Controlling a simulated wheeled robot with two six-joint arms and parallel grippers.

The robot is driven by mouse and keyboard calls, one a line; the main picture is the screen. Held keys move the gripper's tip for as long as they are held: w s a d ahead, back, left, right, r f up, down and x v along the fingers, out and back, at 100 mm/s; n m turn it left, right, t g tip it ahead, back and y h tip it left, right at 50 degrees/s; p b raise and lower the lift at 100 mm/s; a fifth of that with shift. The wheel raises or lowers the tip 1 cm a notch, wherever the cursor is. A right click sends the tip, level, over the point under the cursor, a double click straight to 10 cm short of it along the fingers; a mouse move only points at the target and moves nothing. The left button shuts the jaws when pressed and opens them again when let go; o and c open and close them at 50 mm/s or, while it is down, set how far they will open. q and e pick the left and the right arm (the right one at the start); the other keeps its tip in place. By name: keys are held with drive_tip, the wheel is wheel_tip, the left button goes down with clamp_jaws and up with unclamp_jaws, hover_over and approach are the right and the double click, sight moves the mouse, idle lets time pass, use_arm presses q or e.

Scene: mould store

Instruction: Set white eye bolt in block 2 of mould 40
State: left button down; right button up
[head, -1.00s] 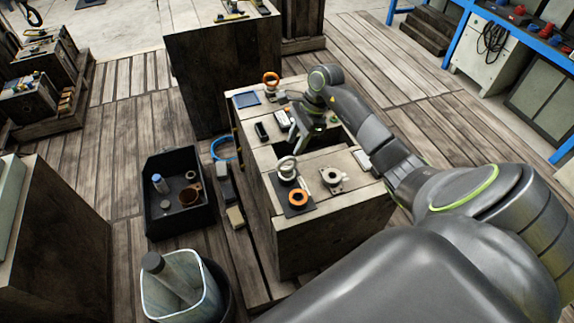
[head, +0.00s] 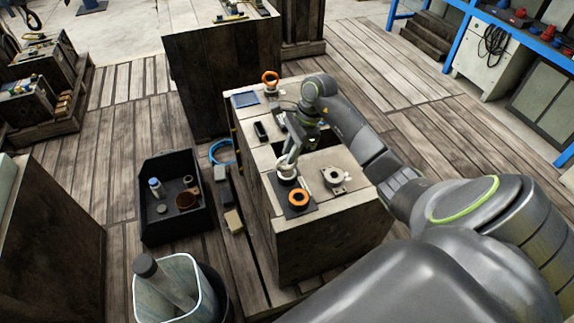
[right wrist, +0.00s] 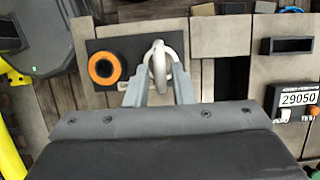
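The white eye bolt (head: 286,172) stands on a dark mat (head: 296,212) on top of the wooden mould block stack. Its pale ring (right wrist: 158,55) rises upright in the right wrist view. My right gripper (head: 294,153) is at this ring, its two fingers (right wrist: 160,88) apart on either side of the ring's lower edge. I see no clear grip on it. My left gripper is not in view.
A pale flanged fitting (head: 336,178) sits right of the mat. Another orange eye bolt (head: 270,79) stands at the far end. A black crate (head: 173,225) and a bin (head: 172,290) stand left.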

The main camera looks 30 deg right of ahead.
clamp_jaws()
drive_tip(key=shift+r, duration=0.2)
drive_tip(key=shift+r+p, duration=0.85)
drive_tip(key=shift+r, duration=1.1)
